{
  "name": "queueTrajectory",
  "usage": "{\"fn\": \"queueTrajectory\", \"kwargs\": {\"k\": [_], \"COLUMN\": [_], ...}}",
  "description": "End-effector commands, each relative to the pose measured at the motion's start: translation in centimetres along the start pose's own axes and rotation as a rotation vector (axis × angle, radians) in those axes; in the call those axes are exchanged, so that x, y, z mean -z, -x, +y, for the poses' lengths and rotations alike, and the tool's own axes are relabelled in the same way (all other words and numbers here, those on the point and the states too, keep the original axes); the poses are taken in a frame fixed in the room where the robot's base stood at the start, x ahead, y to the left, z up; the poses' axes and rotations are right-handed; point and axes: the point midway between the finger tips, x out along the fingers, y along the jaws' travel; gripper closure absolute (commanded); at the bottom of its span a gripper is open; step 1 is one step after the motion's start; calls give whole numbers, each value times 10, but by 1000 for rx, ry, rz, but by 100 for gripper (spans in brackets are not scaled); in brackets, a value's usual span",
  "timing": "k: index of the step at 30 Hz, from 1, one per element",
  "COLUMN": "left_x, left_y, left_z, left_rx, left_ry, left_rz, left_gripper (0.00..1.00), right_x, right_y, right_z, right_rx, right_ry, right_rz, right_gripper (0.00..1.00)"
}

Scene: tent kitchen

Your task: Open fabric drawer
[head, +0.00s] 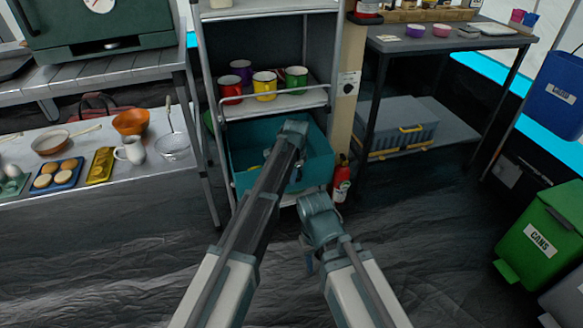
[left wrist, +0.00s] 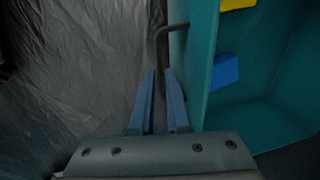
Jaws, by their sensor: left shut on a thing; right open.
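The teal fabric drawer (head: 310,150) sits low in the grey shelf rack in the head view. It stands pulled out at least partly, and its inside shows from above. In the left wrist view the drawer wall (left wrist: 205,60) is at the right, with a dark bent handle (left wrist: 162,45) on its outer face. My left gripper (left wrist: 160,98) is shut on this handle, its blue fingers on either side of it. In the head view my left arm covers part of the drawer. My right gripper (head: 308,260) is open and empty, low in front of the rack.
A blue block (left wrist: 224,71) and a yellow block (left wrist: 236,4) are inside the drawer. Several mugs stand on the shelf above. A red fire extinguisher (head: 341,180) stands just right of the drawer. The dark floor (head: 130,260) in front is clear.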

Motion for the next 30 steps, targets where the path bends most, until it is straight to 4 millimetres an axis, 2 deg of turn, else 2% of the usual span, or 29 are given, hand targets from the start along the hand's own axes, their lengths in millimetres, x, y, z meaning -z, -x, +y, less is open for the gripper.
{"fn": "queueTrajectory", "kwargs": {"k": [1,6,12,18,27,28,30], "left_x": [-3,-3,-3,-2,-1,-1,-1], "left_y": [4,11,17,19,19,19,19], "left_z": [20,62,96,107,107,107,107], "left_rx": [-1,-1,-1,-1,-1,-1,0], "left_ry": [-3,-4,-2,0,0,0,0], "left_rz": [1,2,2,1,1,1,1], "left_gripper": [100,100,100,100,100,82,69], "right_x": [0,0,0,0,0,0,0], "right_y": [0,0,0,0,0,0,0], "right_z": [0,0,0,0,0,0,0], "right_rx": [0,0,0,0,0,0,0], "right_ry": [0,0,0,0,0,0,0], "right_rz": [0,0,0,0,0,0,0], "right_gripper": [50,50,50,50,50,50,50]}}
